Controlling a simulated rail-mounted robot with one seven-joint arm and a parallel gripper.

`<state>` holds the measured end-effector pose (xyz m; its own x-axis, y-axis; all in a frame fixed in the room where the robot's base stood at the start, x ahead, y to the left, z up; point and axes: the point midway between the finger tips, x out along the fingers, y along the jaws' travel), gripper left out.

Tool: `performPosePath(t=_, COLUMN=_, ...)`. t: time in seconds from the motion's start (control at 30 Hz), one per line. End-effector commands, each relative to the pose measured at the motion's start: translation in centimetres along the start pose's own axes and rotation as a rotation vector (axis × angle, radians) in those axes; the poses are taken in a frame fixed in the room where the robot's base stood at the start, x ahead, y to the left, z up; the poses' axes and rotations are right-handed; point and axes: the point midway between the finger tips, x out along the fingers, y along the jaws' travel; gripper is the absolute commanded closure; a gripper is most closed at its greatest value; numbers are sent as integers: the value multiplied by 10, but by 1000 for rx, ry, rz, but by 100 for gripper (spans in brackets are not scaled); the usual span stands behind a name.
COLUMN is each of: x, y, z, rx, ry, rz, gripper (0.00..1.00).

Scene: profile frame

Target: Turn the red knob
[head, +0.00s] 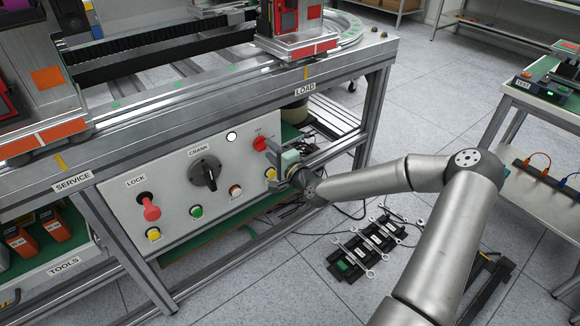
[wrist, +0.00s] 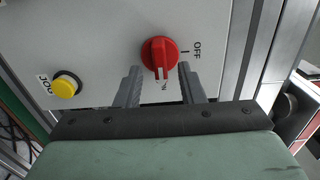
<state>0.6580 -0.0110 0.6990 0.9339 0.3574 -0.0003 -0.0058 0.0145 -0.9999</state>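The red knob (head: 259,143) is at the upper right of the white control panel (head: 170,180) in the head view. In the wrist view the red knob (wrist: 159,55) is round, with a raised grip bar pointing down the picture. A white line marks the bar's lower end, by a small label I cannot read surely. The OFF mark lies to the knob's right. My gripper (wrist: 158,76) is open, with one finger to each side of the grip bar. The fingers look apart from it; their exact depth is unclear. In the head view my gripper (head: 273,160) is in front of the panel's right end.
The panel also bears a black CRANK knob (head: 205,173), a red LOCK handle (head: 149,207) and several push buttons. The yellow JOG button (wrist: 66,85) is left of the knob in the wrist view. A metal frame post (head: 370,115) stands right of my gripper.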

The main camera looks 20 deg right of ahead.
Motion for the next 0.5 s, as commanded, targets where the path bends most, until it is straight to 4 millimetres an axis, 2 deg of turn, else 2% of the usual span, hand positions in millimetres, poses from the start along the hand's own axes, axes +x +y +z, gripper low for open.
performPosePath(t=0.5, x=-121, y=-1, z=-1, rx=2, ry=4, rz=2, gripper=65)
